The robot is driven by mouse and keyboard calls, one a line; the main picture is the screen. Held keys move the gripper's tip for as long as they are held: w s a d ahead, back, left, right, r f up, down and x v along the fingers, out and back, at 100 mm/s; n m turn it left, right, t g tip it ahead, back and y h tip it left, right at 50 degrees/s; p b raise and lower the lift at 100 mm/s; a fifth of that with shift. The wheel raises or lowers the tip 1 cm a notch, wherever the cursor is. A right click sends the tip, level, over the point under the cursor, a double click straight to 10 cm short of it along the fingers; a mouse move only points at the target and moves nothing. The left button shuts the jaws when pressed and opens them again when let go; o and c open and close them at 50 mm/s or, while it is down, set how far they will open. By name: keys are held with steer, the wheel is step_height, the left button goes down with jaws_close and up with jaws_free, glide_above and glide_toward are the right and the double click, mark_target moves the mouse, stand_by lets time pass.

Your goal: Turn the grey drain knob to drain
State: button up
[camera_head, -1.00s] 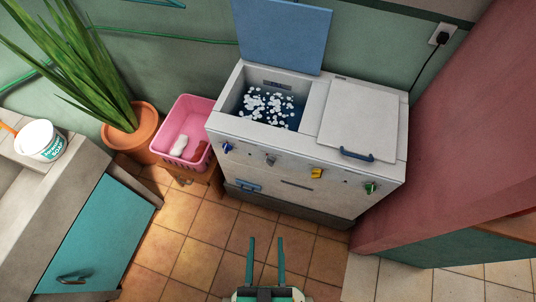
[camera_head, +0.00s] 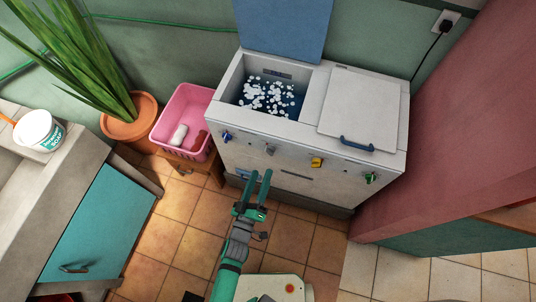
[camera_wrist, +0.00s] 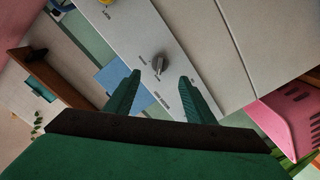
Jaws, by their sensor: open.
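The grey drain knob (camera_head: 270,150) is on the front panel of the white twin-tub washer (camera_head: 293,132), between a blue knob and a yellow knob. In the wrist view the grey knob (camera_wrist: 159,63) shows just beyond and between my fingertips, with small dark label marks around it. My gripper (camera_head: 259,174) is open and empty, in front of the washer and just below the knob in the head view. My green fingers (camera_wrist: 160,77) also show in the wrist view, apart from the knob. The knob's pointer direction is too small to read surely.
A blue knob (camera_head: 227,135), a yellow knob (camera_head: 317,162) and a green knob (camera_head: 370,178) share the panel. The left tub holds foamy water (camera_head: 268,97). A pink basket (camera_head: 184,118) stands left of the washer.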

mark_target(270, 150)
steer(key=x, duration=0.9)
steer(key=shift+w, duration=0.1)
steer(key=c, duration=1.1)
